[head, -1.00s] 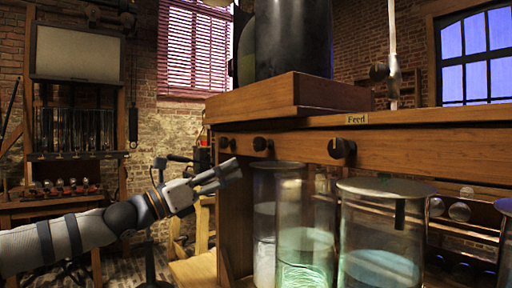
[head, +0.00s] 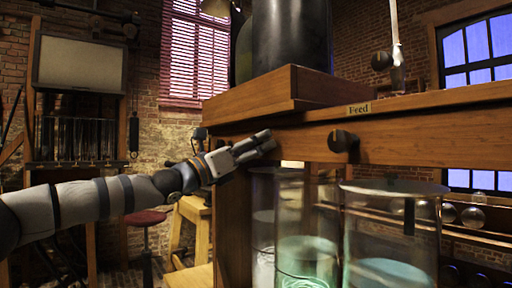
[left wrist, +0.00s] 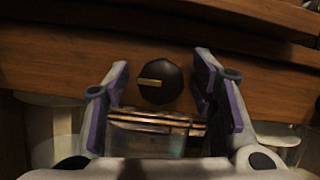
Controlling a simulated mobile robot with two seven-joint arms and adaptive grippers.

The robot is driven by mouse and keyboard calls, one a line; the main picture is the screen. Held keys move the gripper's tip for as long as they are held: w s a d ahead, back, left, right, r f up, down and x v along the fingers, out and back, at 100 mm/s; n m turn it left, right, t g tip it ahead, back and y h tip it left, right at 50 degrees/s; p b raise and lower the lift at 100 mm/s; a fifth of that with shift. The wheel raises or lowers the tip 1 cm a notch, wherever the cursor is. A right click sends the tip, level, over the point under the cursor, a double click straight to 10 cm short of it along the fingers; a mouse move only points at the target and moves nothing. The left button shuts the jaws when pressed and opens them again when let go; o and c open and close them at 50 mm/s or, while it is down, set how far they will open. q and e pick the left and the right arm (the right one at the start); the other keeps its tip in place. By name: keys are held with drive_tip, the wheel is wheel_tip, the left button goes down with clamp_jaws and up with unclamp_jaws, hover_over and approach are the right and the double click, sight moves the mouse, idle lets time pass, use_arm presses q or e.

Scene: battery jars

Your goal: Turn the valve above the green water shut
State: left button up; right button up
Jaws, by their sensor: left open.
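A glass jar with green water (head: 306,258) stands under the wooden beam in the head view. My left gripper (head: 270,142) is at the beam face, above and a little left of that jar, and covers the knobs there. In the left wrist view a round black valve knob (left wrist: 160,82) with a yellow pointer lies between the fingers of my left gripper (left wrist: 164,84). The pointer points left, nearly level. The fingers are open, one on each side of the knob; I cannot tell whether they touch it. My right gripper is not in view.
Another black knob (head: 341,141) sits further right on the beam (head: 440,138), above a jar with blue water (head: 388,270). A jar with pale contents (head: 263,235) stands left of the green one.

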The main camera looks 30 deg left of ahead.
use_arm(q)
drive_tip(key=c, duration=1.2)
